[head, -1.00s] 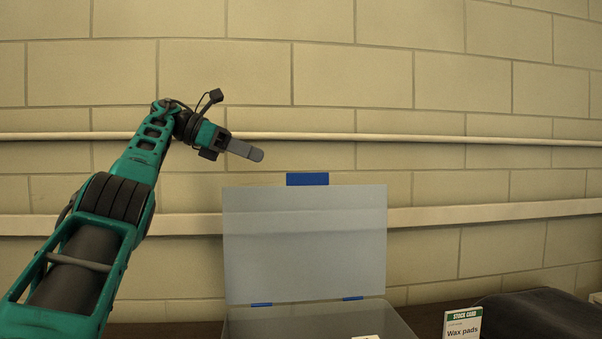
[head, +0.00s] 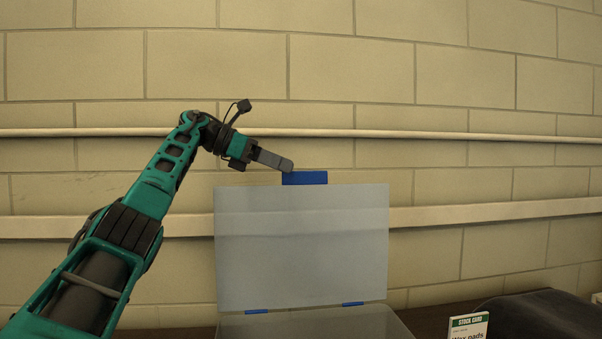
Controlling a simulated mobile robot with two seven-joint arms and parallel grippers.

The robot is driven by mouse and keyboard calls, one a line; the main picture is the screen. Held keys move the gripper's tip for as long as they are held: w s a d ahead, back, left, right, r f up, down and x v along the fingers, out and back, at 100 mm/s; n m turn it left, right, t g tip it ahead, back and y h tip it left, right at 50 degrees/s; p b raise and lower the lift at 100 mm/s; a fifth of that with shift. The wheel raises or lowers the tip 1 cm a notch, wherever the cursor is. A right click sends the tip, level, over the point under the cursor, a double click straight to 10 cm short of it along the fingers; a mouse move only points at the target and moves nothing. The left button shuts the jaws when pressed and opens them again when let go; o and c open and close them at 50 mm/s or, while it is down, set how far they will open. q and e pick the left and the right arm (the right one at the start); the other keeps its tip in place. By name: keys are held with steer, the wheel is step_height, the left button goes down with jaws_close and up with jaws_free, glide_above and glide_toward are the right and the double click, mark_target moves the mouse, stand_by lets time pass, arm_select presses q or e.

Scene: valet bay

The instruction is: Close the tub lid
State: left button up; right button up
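The translucent tub lid (head: 302,245) stands upright, open, with a blue latch tab (head: 304,178) at the middle of its top edge. Two blue hinges join it to the clear tub (head: 320,324), which shows only in part at the bottom edge of the view. My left gripper (head: 291,165) is just above the lid's top edge, its tip close to the left end of the blue tab. I cannot tell whether it touches the tab. The fingers show side-on as one grey shape, so their opening is hidden. My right gripper is out of view.
A stock card (head: 467,327) reading "Wax pads" stands to the right of the tub. A dark cloth-like heap (head: 545,314) lies beyond it at the right. A block wall with two pale rails (head: 480,213) is behind the lid.

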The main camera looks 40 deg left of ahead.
mark_target(301, 172)
arm_select(q)
steer(key=x, duration=0.5)
steer(key=shift+w+d, duration=0.1)
jaws_close()
stand_by(0.5)
